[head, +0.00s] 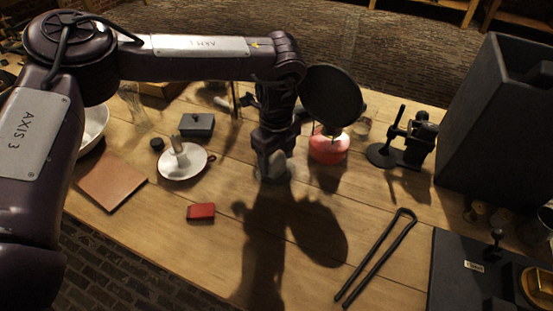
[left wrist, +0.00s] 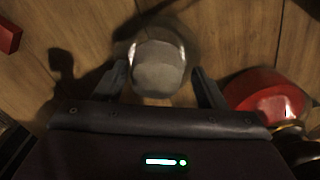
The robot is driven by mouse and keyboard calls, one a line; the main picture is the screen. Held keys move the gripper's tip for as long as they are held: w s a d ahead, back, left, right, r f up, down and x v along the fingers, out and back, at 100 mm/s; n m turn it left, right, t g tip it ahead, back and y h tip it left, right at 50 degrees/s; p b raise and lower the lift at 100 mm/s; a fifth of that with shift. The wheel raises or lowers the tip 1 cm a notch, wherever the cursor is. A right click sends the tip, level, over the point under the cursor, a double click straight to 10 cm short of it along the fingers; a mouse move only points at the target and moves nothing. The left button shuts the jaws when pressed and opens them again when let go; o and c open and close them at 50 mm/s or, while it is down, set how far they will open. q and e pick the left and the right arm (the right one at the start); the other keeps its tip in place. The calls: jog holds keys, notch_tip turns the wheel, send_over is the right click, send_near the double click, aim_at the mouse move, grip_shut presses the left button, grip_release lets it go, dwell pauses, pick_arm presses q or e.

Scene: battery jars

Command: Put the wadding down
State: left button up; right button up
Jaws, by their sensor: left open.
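The wadding is a pale grey rounded lump (left wrist: 158,66) between my left gripper's fingertips in the left wrist view. A lighter, see-through rim shows around it, perhaps a glass jar; I cannot tell for sure. In the head view the pale lump (head: 278,163) shows at the lower end of my left gripper (head: 272,168), low over the table (head: 225,250). The left gripper (left wrist: 160,85) is open, with a finger on each side of the lump and gaps beside it. Whether the lump rests on something is partly hidden. My right gripper is not in view.
A red burner (head: 328,147) stands close right of the gripper; it also shows in the left wrist view (left wrist: 268,97). A red box (head: 201,212), white candle dish (head: 187,163) and tongs (head: 378,255) lie around. The front middle of the table is clear.

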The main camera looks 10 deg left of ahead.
aim_at(276, 156)
pick_arm(q)
notch_tip(276, 156, up, 10)
jog(key=shift+r, duration=0.5)
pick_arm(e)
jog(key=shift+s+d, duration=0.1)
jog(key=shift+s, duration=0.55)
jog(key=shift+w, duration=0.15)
